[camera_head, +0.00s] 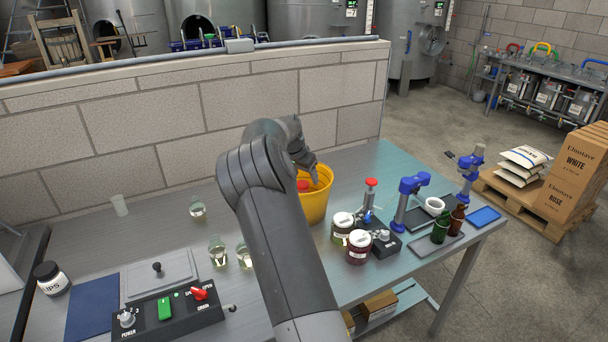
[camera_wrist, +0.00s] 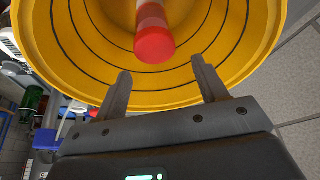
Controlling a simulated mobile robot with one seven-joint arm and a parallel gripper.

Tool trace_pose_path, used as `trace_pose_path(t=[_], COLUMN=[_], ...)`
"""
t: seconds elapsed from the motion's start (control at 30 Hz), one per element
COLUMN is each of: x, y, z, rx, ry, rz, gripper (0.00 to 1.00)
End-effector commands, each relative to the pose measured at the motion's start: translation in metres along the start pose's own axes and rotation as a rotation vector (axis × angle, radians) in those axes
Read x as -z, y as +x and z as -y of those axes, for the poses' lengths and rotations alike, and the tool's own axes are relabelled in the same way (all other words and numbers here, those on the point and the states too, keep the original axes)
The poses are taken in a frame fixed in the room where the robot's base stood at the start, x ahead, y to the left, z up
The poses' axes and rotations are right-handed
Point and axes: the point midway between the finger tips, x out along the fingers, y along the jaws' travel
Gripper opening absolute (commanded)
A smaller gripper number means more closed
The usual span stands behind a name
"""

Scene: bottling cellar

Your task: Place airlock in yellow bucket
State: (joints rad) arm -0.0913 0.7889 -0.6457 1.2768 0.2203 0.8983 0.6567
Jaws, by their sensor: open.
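The yellow bucket (camera_head: 318,210) stands on the metal table near the stone wall, partly hidden behind my arm. A red-ended piece (camera_head: 303,186), which looks like the airlock, shows inside it. In the wrist view the bucket (camera_wrist: 232,55) fills the upper part, with dark rings on its inner wall. The airlock (camera_wrist: 154,44) shows there as a red cylinder with a pale band. My gripper (camera_wrist: 163,85) is open, its two fingers apart at the bucket's mouth. The airlock is beyond the fingertips, with nothing between them. I cannot tell whether the airlock touches the bucket's bottom.
Two lidded jars (camera_head: 358,248), a red-topped device (camera_head: 371,190), a blue stand (camera_head: 408,195) and bottles (camera_head: 440,226) are right of the bucket. Glass flasks (camera_head: 218,252) and a control box (camera_head: 168,310) are left. The low stone wall (camera_head: 180,130) runs behind.

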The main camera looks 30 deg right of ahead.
Motion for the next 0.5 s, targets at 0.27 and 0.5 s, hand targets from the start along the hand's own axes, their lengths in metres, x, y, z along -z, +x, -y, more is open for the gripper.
trace_pose_path(t=[0.27, 0.5], x=[0.000, -0.019], y=[0.000, -0.009], z=[0.000, 0.001], rx=[0.000, 0.003], ry=[0.000, -0.002], rz=[0.000, 0.001], gripper=[0.66, 0.66])
